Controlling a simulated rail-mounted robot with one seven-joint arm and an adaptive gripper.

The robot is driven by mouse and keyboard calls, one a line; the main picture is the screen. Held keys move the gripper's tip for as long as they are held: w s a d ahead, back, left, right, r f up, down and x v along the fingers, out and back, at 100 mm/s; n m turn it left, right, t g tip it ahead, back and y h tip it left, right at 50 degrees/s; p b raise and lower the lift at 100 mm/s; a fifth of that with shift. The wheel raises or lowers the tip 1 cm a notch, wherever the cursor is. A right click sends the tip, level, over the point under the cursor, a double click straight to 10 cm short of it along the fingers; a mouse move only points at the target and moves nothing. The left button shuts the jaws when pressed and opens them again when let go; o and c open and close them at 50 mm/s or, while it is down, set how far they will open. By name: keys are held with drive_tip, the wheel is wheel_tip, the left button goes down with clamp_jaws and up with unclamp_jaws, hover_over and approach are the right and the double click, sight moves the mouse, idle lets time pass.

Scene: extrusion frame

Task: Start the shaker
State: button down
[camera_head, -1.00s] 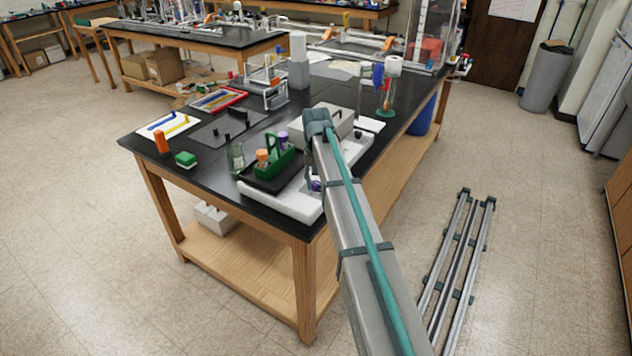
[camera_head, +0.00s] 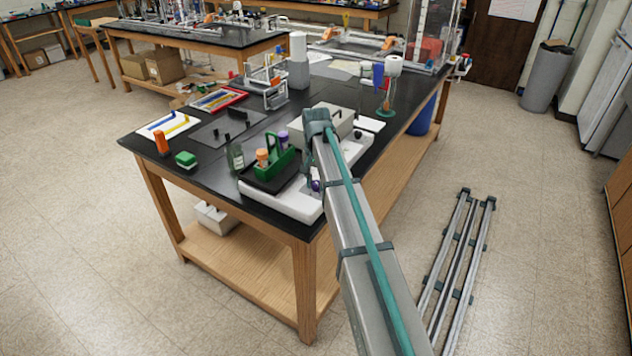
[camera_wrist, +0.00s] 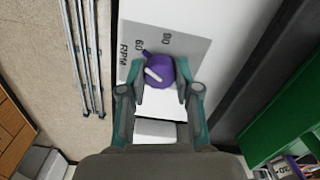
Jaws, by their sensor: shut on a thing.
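The shaker is a white-bodied unit (camera_head: 295,205) at the front right corner of the black bench, with a dark platform (camera_head: 262,185) on top. A green carrier (camera_head: 280,166) with bottles stands on that platform. In the wrist view, the shaker's purple knob (camera_wrist: 158,72) has a white pointer and sits on a grey dial plate (camera_wrist: 180,40) marked RPM, 60 and 90. My gripper (camera_wrist: 160,80) has a finger on each side of the knob and is shut on it. In the head view, my arm hides most of the gripper; a bit of purple shows beside it.
A grey box (camera_head: 332,117) stands behind the arm on the bench (camera_head: 205,145). A dark bottle (camera_head: 235,157), a green block (camera_head: 186,159) and an orange cylinder (camera_head: 161,142) stand to the left. Metal rails (camera_head: 457,260) lie on the floor at right. The floor at left is clear.

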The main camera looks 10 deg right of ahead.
sight(316, 182)
drive_tip(key=c, duration=0.8)
unclamp_jaws()
wheel_tip(316, 182, up, 12)
